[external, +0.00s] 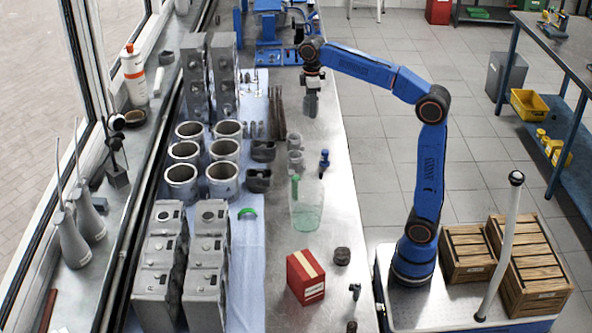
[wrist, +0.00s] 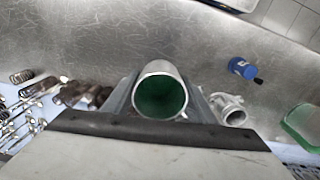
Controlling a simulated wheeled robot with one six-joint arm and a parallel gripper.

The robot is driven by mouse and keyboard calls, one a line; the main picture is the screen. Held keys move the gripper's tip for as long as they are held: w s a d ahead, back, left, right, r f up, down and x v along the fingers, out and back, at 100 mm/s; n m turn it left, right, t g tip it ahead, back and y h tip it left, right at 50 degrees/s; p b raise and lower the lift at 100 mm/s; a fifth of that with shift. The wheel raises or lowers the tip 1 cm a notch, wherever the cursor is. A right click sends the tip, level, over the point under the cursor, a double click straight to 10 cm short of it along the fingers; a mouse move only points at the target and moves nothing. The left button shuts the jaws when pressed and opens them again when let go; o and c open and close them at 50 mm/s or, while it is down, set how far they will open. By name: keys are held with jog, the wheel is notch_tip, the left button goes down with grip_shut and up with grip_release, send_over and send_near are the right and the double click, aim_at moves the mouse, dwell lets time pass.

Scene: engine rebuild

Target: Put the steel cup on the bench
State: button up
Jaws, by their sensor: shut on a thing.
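The steel cup (wrist: 160,72) is gripped in the wrist view, its round mouth facing the camera and a dark green inside showing. Fingers lie on both sides of it. My gripper (external: 312,88) points down over the bench in the external view, with the grey cup (external: 311,104) between its fingers. The bench (external: 328,112) is a long steel top. It also shows bare behind the cup in the wrist view (wrist: 150,30). The cup's base is hidden in the wrist view, and I cannot tell whether it touches the bench.
A blue-capped item (external: 324,158), small metal parts (external: 296,160) and a clear greenish container (external: 306,212) stand on the nearer bench. Dark rods (external: 277,112) and springs (wrist: 22,76) lie left. Steel cylinders (external: 222,178) stand further left. A red box (external: 305,277) is nearer.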

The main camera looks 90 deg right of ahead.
aim_at(320, 133)
jog(key=s+d+f+m, duration=0.1)
jog(key=s+d, duration=0.2)
jog(key=s, duration=0.1)
jog(key=shift+s+a+f, duration=0.1)
jog(key=shift+f, duration=2.4)
jog(key=shift+a+f, duration=0.1)
jog(key=shift+f, duration=2.35)
jog(key=shift+f, duration=0.1)
jog(key=o, duration=1.2)
jog(key=shift+c, duration=0.2)
notch_tip(320, 133, up, 12)
